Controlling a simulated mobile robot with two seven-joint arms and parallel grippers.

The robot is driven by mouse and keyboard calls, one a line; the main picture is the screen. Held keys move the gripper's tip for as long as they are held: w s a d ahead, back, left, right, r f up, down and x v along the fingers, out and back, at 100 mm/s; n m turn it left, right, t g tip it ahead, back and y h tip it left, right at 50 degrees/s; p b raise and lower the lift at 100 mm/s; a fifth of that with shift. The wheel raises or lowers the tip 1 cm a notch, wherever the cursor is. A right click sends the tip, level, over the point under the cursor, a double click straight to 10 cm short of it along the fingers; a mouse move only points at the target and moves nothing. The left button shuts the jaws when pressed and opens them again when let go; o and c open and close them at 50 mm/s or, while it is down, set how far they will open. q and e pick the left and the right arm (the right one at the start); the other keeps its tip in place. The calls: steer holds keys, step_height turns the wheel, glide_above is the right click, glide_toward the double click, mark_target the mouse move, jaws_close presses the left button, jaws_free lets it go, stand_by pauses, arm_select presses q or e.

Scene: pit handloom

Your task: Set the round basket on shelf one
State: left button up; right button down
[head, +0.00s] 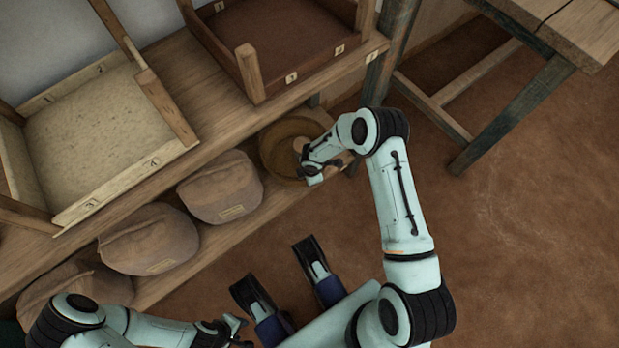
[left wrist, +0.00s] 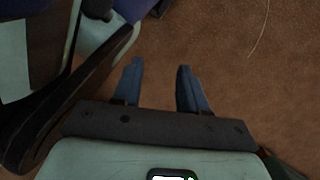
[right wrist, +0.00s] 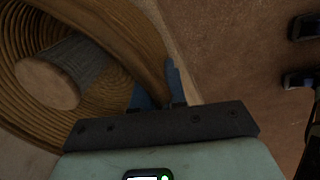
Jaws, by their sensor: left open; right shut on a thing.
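The round basket (head: 278,140) is brown and coiled, at the right end of the lower shelf (head: 165,275). Whether it rests on the board or is slightly raised I cannot tell. My right gripper (head: 330,160) is shut on its rim on the right side. In the right wrist view the basket's coiled wall (right wrist: 130,35) runs between the fingers, and a wooden cylinder (right wrist: 50,82) lies inside. My left gripper (head: 240,332) is open and empty over the floor, low in the head view; its spread fingers show in the left wrist view (left wrist: 158,88).
Several brown bags (head: 220,187) fill the lower shelf left of the basket. The upper shelf (head: 215,110) bears a pale framed tray (head: 95,130) and a dark one (head: 285,40). A wooden table (head: 575,30) stands upper right. Floor at right is clear.

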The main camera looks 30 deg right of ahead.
steer(key=shift+f, duration=0.8)
arm_select(q)
steer(key=shift+s+a+f, duration=0.1)
steer(key=shift+s+f, duration=0.1)
steer(key=shift+s, duration=0.3)
arm_select(e)
steer(key=c, duration=1.2)
jaws_free()
steer(key=shift+f, duration=0.1)
steer(key=shift+r, duration=0.2)
arm_select(q)
steer(key=w+r+t+p, duration=0.2)
steer(key=w+r+p, duration=0.1)
steer(key=w, duration=0.4)
steer(key=shift+w+d+r+m+t+p, duration=0.25)
steer(key=shift+d+r+m+t+p, duration=0.15)
steer(key=shift+r, duration=0.3)
arm_select(e)
steer(key=r, duration=0.4)
steer(key=s+r, duration=0.1)
steer(key=r, duration=0.6)
steer(key=shift+s+a+r, duration=0.2)
steer(key=shift+s+r, duration=0.05)
steer(key=shift+r, duration=0.15)
